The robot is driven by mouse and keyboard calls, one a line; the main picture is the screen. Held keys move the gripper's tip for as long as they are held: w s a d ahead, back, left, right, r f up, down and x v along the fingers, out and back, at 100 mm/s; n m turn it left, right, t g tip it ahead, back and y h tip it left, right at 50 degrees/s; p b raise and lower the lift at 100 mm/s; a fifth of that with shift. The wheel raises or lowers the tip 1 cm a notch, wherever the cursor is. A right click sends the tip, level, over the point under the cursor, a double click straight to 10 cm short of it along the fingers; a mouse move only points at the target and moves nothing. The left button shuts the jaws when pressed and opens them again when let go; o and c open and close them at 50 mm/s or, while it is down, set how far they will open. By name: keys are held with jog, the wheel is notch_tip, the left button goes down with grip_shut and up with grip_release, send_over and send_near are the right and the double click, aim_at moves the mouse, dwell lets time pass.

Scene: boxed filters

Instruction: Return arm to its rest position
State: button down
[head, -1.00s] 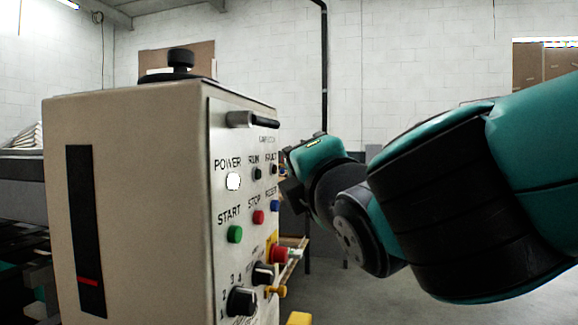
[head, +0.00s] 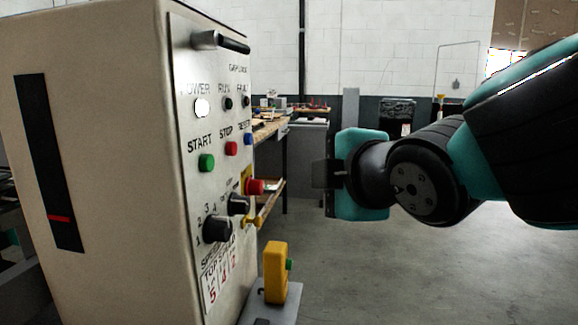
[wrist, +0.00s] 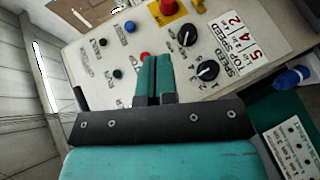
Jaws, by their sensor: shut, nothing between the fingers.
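My gripper (head: 322,175) is at the middle of the head view, to the right of the control box (head: 105,140) and apart from its panel. In the wrist view my gripper's two teal fingers (wrist: 153,78) lie side by side, shut and empty, in front of the box's panel (wrist: 215,25). My arm reaches in from the right of the head view. The panel carries a lit white power lamp (head: 201,108), a green start button (head: 206,162), a red stop button (head: 231,148), a red knob (head: 254,187) and black dials (head: 217,229).
A yellow box with a green button (head: 276,272) stands on a grey ledge below the panel. A workbench (head: 262,130) with small items stands behind. Grey floor (head: 400,270) is open below my arm. A white-labelled panel (wrist: 292,145) shows at the lower right of the wrist view.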

jog(key=s+d+f+m+g+h, duration=0.1)
jog(key=s+d+f+m+g, duration=0.5)
jog(key=f, duration=0.3)
jog(key=s+d+f+m+g, duration=0.2)
jog(key=s+m+g, duration=0.2)
jog(key=s, duration=0.2)
jog(key=s+d+f+m+g, duration=0.2)
jog(key=s+f+m+g, duration=0.15)
jog(key=s, duration=0.25)
notch_tip(320, 180, up, 14)
jog(key=p, duration=1.3)
jog(key=shift+a, duration=0.15)
jog(key=shift+f+t, duration=0.15)
jog(key=shift+t, duration=0.1)
